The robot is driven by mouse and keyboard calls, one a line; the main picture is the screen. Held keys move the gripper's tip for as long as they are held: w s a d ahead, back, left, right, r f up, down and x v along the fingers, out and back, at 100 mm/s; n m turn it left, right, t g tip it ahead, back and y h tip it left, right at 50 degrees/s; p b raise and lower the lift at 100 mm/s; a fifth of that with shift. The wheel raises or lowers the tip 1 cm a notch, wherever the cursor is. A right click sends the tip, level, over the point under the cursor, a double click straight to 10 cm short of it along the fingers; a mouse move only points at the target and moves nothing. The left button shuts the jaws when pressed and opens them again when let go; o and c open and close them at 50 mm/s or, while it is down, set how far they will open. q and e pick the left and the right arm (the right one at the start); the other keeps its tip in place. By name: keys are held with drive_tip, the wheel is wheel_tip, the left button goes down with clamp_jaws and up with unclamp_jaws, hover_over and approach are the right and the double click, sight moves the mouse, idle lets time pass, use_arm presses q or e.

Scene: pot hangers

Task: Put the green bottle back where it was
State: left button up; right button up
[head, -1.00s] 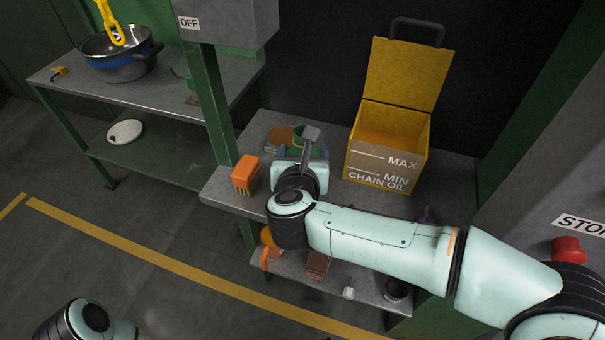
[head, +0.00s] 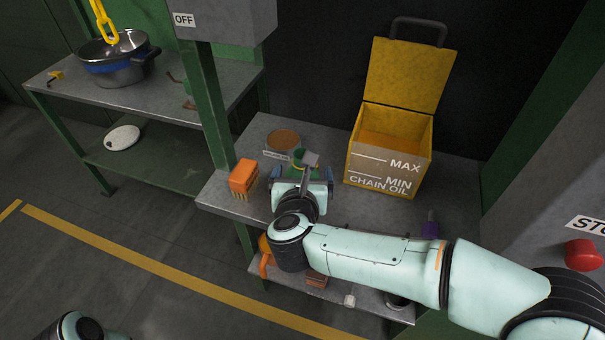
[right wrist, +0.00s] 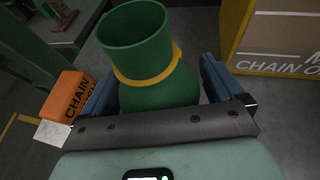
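The green bottle (right wrist: 150,80) has a wide open mouth and a yellow ring round its neck. It fills the space between the blue fingers of my right gripper (right wrist: 160,90), which press against its sides. In the head view the bottle (head: 298,158) is mostly hidden behind my right gripper (head: 301,187), over the front part of the grey table (head: 345,208). I cannot tell whether its base touches the table. My left gripper is out of view; only part of that arm shows at bottom left.
An orange brush (head: 243,177) stands just left of the right gripper. A round brown-topped tin (head: 283,140) is behind it. An open yellow chain oil box (head: 385,165) stands to the right. A purple item (head: 430,229) is near the table's right end. A pot (head: 118,65) is on the left bench.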

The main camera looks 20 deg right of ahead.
drive_tip(key=shift+s+a+r, duration=0.1)
drive_tip(key=shift+s+r, duration=0.05)
drive_tip(key=shift+r, duration=0.2)
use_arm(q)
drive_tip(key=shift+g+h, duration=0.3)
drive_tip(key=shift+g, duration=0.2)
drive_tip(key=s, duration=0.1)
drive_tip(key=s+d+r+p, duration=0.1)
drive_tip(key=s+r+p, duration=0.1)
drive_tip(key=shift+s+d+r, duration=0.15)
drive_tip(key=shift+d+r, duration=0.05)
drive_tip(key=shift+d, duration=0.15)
use_arm(e)
drive_tip(key=v, duration=1.1)
drive_tip(key=shift+s, duration=0.3)
